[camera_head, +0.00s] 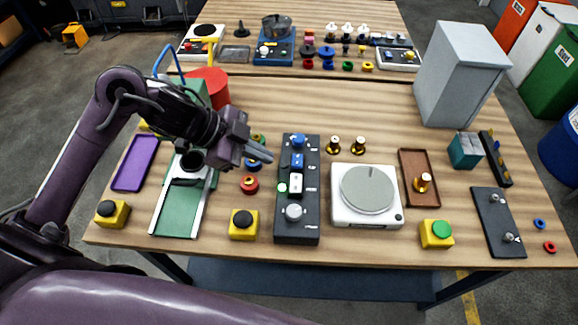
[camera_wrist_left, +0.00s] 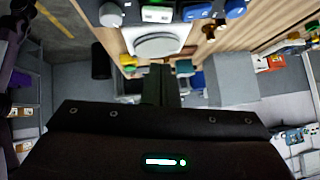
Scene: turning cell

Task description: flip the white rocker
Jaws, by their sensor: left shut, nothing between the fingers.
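The white rocker (camera_head: 296,185) sits on a dark control panel (camera_head: 283,228), below a blue rocker (camera_head: 297,161) and above a grey round knob (camera_head: 293,212). A small green lamp (camera_head: 282,187) is left of it. It also shows at the top edge of the left wrist view (camera_wrist_left: 157,14). Whether it is tilted is too small to tell. My left gripper (camera_head: 268,155) is shut and empty, left of the panel, at about the height of the blue rocker in the picture. In the wrist view its fingers (camera_wrist_left: 160,84) are together. My right gripper is not in view.
A blue knob (camera_head: 298,141) tops the panel. A white turntable device (camera_head: 366,214) stands to the right, a yellow box with a black button (camera_head: 243,225) to the left. A grey cabinet (camera_head: 458,75) stands at back right.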

